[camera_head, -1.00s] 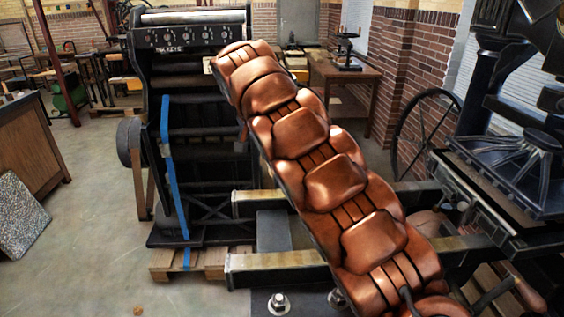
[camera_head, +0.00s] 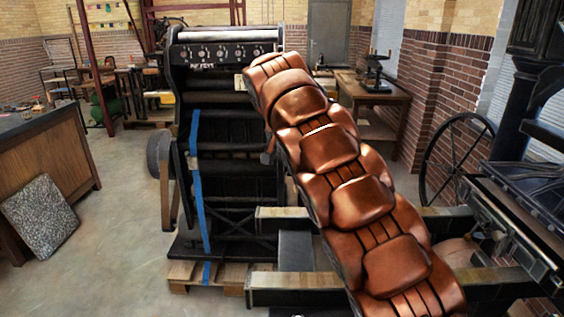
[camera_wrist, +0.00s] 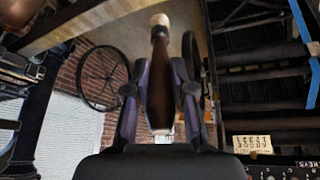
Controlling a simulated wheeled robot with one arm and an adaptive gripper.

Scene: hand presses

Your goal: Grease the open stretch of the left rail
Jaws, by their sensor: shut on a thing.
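My gripper (camera_wrist: 160,88) is shut on a dark wooden-handled brush (camera_wrist: 160,50) with a pale tip, which points up in the wrist view. The tip is over bare floor there and touches nothing that I can see. Two metal rails lie to the right of the old press in the head view: a far rail (camera_head: 280,212) and a near rail (camera_head: 297,280). I cannot tell which is the left one. My copper-coloured arm crosses in front of both and hides parts of them. A rail-like beam (camera_wrist: 85,22) shows at the upper left of the wrist view. Grease cannot be made out.
The dark press (camera_head: 225,130) with blue tape stands on a wooden pallet (camera_head: 205,275). Black press machinery (camera_head: 530,215) is at the right, with a spoked wheel (camera_head: 455,165) behind it. A wooden cabinet (camera_head: 50,160) and a speckled slab (camera_head: 40,215) are at left. Floor between is clear.

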